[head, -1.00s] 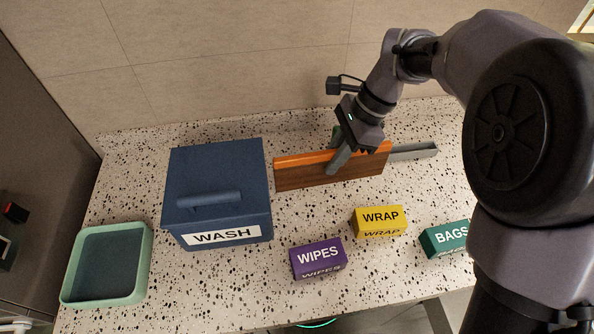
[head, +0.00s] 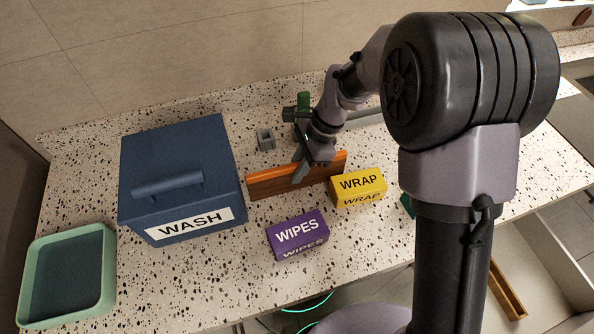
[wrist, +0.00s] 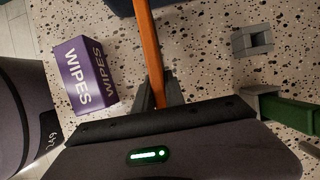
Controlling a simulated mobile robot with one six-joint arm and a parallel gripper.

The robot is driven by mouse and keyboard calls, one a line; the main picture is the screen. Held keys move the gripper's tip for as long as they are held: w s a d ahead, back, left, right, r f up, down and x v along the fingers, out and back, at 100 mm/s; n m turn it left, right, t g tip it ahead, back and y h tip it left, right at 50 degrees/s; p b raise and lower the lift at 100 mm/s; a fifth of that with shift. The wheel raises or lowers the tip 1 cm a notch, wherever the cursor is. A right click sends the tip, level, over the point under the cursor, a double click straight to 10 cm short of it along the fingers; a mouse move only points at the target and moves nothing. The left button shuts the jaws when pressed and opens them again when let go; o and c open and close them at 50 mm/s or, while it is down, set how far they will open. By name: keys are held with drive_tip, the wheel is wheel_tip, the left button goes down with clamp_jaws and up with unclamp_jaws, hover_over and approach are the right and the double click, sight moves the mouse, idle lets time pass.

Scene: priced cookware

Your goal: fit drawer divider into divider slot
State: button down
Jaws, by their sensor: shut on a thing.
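The drawer divider (head: 268,184) is a long, thin wooden board with an orange top edge, standing on its long edge at or just above the counter. My gripper (head: 302,172) is shut on it near the middle. In the wrist view the divider (wrist: 149,48) runs upward from between my fingertips (wrist: 158,97). A small grey notched block (head: 265,139), which looks like the divider slot, sits on the counter behind the board and apart from it. It also shows at the upper right of the wrist view (wrist: 253,40). The board's right end is close to the yellow box.
The yellow WRAP box (head: 358,188) and purple WIPES box (head: 297,236) stand in front of the board. The blue WASH bin (head: 180,180) is left, a green tray (head: 68,275) front left. A green post (head: 303,101) and grey rail (head: 362,118) are behind my gripper.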

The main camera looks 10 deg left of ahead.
drive_tip(key=c, duration=1.4)
unclamp_jaws()
